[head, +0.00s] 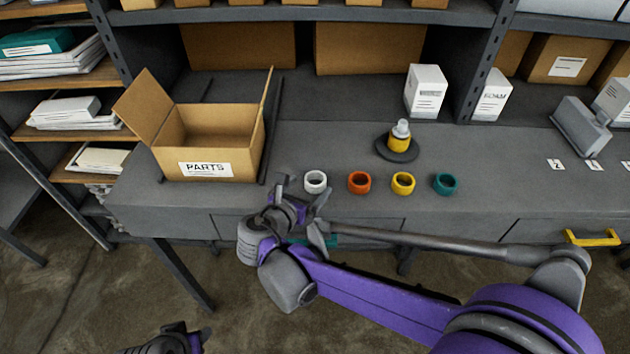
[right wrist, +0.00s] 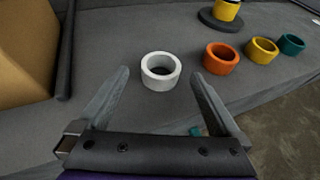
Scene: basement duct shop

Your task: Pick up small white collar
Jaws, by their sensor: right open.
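The small white collar (head: 315,182) is a short ring lying on the grey workbench, leftmost in a row of collars. It also shows in the right wrist view (right wrist: 160,72), upright with its hole facing up. My right gripper (head: 303,192) is just in front of the collar at the bench edge. In the right wrist view its two fingers (right wrist: 158,88) are spread, with the white collar beyond and between their tips and nothing held. Part of my left arm shows at the bottom left of the head view; its left gripper (head: 190,335) is dark and partly cut off.
Orange (head: 359,183), yellow (head: 403,184) and teal (head: 445,184) collars stand right of the white one. Behind them is a dark round base (head: 397,150) with a yellow ring on its post. An open cardboard PARTS box (head: 216,168) stands to the left.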

